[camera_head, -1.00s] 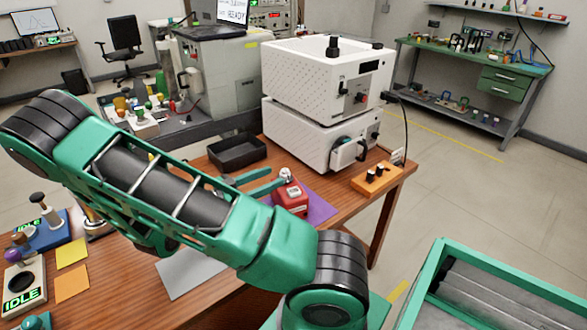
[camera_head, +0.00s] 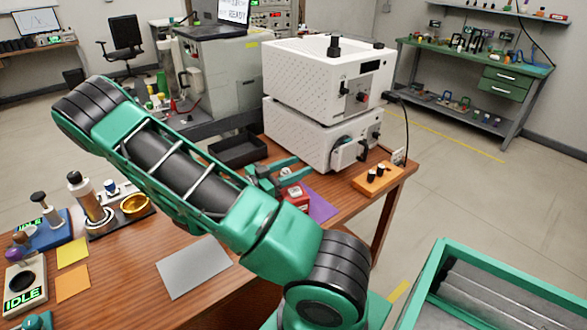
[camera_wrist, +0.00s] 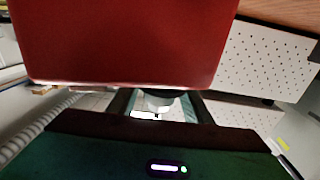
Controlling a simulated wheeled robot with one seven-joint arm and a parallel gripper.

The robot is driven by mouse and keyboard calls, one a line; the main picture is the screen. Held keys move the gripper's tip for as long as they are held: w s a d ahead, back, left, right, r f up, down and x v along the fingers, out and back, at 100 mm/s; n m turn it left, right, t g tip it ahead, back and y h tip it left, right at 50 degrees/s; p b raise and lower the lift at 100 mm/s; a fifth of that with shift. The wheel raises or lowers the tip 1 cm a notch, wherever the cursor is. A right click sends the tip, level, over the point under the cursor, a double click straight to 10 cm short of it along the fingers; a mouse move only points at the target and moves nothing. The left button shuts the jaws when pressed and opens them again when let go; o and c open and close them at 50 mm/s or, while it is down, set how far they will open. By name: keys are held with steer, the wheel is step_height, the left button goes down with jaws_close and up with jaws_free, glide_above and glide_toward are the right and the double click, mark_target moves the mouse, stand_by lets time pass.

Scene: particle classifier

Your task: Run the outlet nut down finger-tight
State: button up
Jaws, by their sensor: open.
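A small red block (camera_head: 297,196) stands on a purple mat (camera_head: 322,208) near the right end of the wooden bench. A silvery cap, which may be the outlet nut, was on its top; my gripper (camera_head: 278,177) now largely covers that spot. In the wrist view the red block (camera_wrist: 125,40) fills the top of the picture. A pale rounded part (camera_wrist: 159,103) shows below its edge, between the two dark fingers of my gripper (camera_wrist: 160,108). The fingers are open, with gaps beside that part. I cannot tell whether they touch it.
A stack of two white instruments (camera_head: 325,80) stands just behind the block. A black tray (camera_head: 237,152) lies to its left, and an orange block with black knobs (camera_head: 376,180) to its right. A grey sheet (camera_head: 193,267) lies nearer the front.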

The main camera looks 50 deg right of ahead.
mark_target(282, 173)
steer(key=c, duration=1.1)
steer(key=shift+o, duration=0.2)
steer(key=shift+s+a+m+g+y, duration=0.1)
steer(key=shift+s+m+g+y, duration=0.2)
steer(key=shift+m+g, duration=0.45)
steer(key=shift+s+a+m+g+y, duration=0.1)
steer(key=shift+m+g+y, duration=0.35)
steer(key=shift+g, duration=0.6)
steer(key=o, duration=1.1)
steer(key=shift+c, duration=0.2)
steer(key=v, duration=1)
steer(key=shift+w+a, duration=0.25)
steer(key=shift+a, duration=0.1)
